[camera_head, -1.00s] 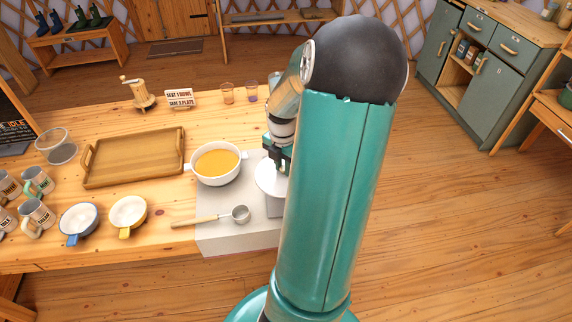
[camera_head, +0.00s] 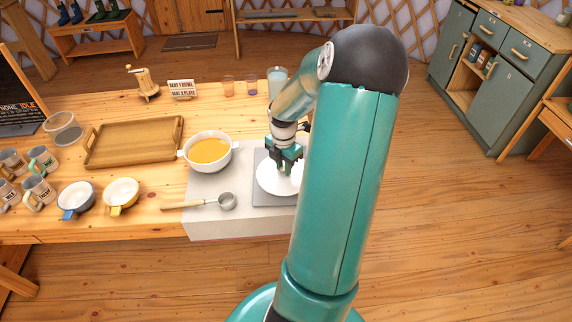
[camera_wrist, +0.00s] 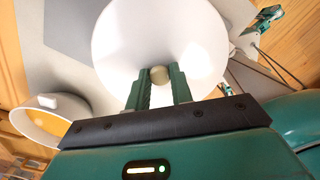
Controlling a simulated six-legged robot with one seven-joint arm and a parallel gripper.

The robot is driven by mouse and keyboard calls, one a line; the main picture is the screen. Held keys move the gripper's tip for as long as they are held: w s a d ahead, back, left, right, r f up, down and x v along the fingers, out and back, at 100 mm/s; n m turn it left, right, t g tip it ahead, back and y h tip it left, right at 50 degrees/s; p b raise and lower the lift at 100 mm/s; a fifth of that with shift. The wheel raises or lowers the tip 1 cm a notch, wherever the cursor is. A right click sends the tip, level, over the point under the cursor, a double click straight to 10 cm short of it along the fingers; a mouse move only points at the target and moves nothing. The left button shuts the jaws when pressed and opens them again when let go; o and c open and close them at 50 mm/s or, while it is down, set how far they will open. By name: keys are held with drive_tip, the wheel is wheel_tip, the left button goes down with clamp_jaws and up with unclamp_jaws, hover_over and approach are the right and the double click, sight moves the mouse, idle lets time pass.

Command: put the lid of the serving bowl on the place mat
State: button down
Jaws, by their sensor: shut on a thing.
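The lid (camera_head: 277,181) is a white disc with a round tan knob (camera_wrist: 159,75). My gripper (camera_head: 286,163) is shut on the knob from above, and the knob shows between its two fingers in the wrist view. The lid is over the grey place mat (camera_head: 261,200), whose left and front parts show. I cannot tell whether the lid touches the mat. The serving bowl (camera_head: 209,151) is white, uncovered and full of orange soup, just left of the mat. It also shows in the wrist view (camera_wrist: 42,122). My arm hides the mat's right side.
A ladle (camera_head: 227,201) lies on the pale cloth (camera_head: 215,223) in front of the bowl.

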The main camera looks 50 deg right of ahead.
sight(283, 174)
drive_tip(key=shift+w+d+f, duration=0.1)
drive_tip(key=shift+w+f, duration=0.15)
drive_tip(key=shift+f, duration=0.05)
drive_tip(key=shift+s+f, duration=0.1)
drive_tip(key=shift+f, duration=0.25)
drive_tip(key=shift+w+f, duration=0.2)
drive_tip(key=shift+f, duration=0.5)
drive_tip(key=shift+s+f, duration=0.1)
drive_tip(key=shift+f, duration=0.6)
drive_tip(key=shift+f, duration=0.5)
drive_tip(key=c, duration=0.5)
unclamp_jaws()
drive_tip(key=shift+r, duration=0.1)
drive_tip(key=shift+r, duration=3.35)
